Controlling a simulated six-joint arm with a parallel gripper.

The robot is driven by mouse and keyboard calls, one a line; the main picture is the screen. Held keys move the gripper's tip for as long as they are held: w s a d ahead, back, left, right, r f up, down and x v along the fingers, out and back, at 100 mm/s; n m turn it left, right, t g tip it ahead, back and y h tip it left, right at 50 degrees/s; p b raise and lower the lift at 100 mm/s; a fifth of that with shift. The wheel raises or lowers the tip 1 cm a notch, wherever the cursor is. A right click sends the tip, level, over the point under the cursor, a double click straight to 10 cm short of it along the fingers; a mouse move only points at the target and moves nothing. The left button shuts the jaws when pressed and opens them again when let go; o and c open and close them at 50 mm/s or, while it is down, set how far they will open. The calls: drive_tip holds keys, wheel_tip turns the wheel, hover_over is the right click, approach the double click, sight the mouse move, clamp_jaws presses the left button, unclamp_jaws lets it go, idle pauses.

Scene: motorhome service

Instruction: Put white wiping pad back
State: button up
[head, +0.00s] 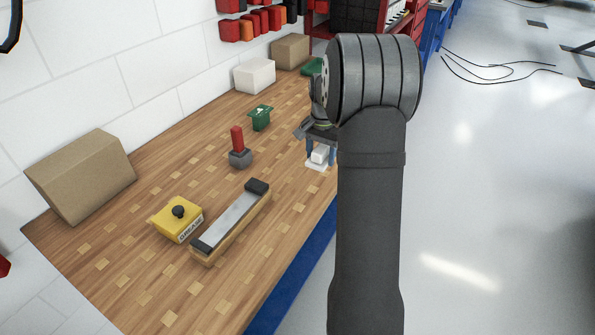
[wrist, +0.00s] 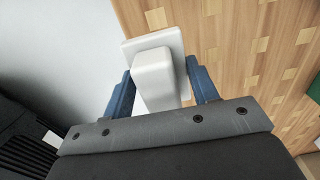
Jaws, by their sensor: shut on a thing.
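The white wiping pad (head: 318,156) is near the right edge of the wooden bench, past the middle. It has a flat white plate and a white block-like grip on top. In the wrist view the wiping pad (wrist: 153,75) sits between the blue fingers of my gripper (wrist: 160,92). My gripper (head: 320,147) is shut on the grip block, with the plate beyond it. I cannot tell whether the plate touches the bench top. My own arm hides part of the bench beside it in the head view.
On the bench (head: 120,265) stand a yellow box (head: 176,217) with a black knob, a long dark-ended block (head: 231,221), a red-handled grey tool (head: 239,150), a green container (head: 260,117), a cardboard box (head: 82,177) and a white box (head: 254,76). Bare wood lies between them.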

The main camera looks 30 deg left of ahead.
hover_over(297, 176)
wheel_tip(297, 176, down, 4)
drive_tip(key=shift+d+f, duration=0.15)
drive_tip(key=shift+f, duration=2.1)
drive_tip(key=shift+f, duration=0.15)
drive_tip(key=o, duration=1)
wheel_tip(297, 176, up, 12)
drive_tip(key=shift+r, duration=0.2)
